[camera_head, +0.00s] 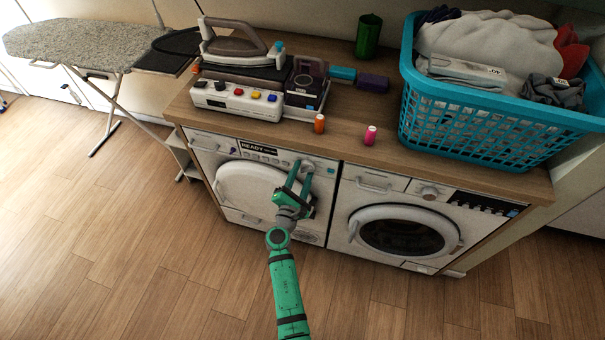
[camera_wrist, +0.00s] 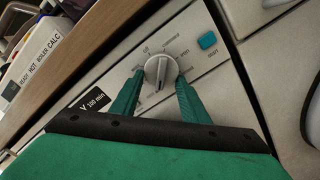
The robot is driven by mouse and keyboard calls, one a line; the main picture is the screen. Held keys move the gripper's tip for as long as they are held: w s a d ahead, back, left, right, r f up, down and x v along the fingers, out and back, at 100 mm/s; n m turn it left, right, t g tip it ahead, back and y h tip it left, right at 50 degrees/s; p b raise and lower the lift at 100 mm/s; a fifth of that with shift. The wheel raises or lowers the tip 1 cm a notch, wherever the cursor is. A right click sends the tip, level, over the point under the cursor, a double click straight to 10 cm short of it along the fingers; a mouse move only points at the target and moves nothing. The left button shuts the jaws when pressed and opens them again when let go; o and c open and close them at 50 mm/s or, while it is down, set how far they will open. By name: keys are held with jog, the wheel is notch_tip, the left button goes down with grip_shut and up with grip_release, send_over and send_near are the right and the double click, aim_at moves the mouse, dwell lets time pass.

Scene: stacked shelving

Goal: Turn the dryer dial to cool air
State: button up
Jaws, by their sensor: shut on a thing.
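The dryer (camera_head: 238,172) is the left white machine under the wooden counter. Its round silver dial (camera_wrist: 161,71) sits on the top control panel, with small printed labels around it. In the head view the dial (camera_head: 307,165) is near the panel's right end. My gripper (camera_wrist: 158,82) is at the dial, with one green finger on each side, shut on it. In the head view my gripper (camera_head: 300,172) reaches the dial from the front. The label that the dial points to is too small to read.
A teal button (camera_wrist: 207,41) sits right of the dial. A washing machine (camera_head: 400,228) stands to the right. An iron station (camera_head: 240,98), thread spools (camera_head: 320,124) and a teal laundry basket (camera_head: 480,125) are on the counter. An ironing board (camera_head: 85,42) stands at left. The front floor is clear.

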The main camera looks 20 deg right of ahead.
jog(key=o, duration=1)
jog(key=shift+o, duration=0.2)
jog(key=v, duration=1.1)
